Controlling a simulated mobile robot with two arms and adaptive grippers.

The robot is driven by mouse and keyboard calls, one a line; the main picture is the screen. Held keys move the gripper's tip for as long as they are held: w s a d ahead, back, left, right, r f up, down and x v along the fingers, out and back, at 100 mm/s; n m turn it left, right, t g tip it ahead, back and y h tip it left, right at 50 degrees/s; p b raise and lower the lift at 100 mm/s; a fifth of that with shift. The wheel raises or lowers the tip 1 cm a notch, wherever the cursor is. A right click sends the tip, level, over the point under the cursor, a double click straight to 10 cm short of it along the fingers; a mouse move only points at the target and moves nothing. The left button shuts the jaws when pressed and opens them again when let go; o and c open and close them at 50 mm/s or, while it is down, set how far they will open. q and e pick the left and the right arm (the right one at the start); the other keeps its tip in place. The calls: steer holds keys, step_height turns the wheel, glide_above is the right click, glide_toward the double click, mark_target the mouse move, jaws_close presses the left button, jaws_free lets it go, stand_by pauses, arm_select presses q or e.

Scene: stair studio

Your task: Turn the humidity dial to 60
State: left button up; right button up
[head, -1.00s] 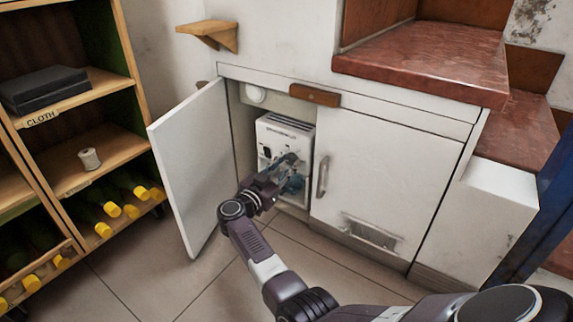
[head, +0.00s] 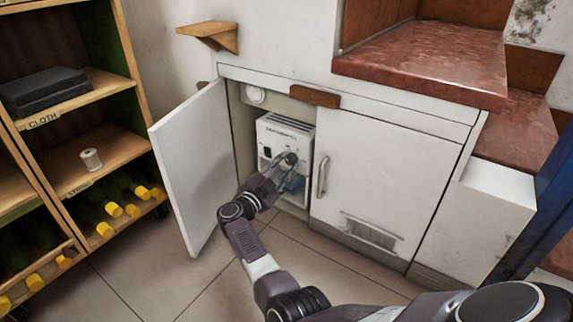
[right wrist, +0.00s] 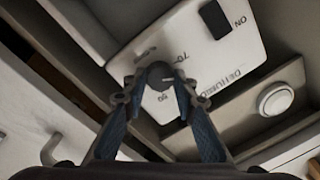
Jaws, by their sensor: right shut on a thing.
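The dehumidifier (head: 275,135) is a white box inside the open cabinet. In the right wrist view its white front (right wrist: 150,30) carries a black switch (right wrist: 217,22) marked ON and printed lettering. The dark round humidity dial (right wrist: 159,75) sits between my right fingertips. A number that looks like 70 is printed beside the dial, and another by the fingers is hard to read. A pale mark on the dial seems to lie between them. My right gripper (head: 287,170) is shut on the dial, and it also shows in the right wrist view (right wrist: 157,92). My left gripper is out of view.
The open white door (head: 190,165) stands left of my right arm, and a closed door (head: 375,190) is at right. A white round fitting (head: 256,95) sits above the dehumidifier. A wooden shelf unit (head: 75,192) with bottles stands at left. Tiled floor lies in front.

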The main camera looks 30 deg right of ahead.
steer(key=m, duration=0.5)
steer(key=shift+f+m, duration=0.1)
steer(key=shift+m, duration=0.3)
stand_by(0.4)
steer(key=o, duration=1.2)
steer(key=shift+c, duration=0.2)
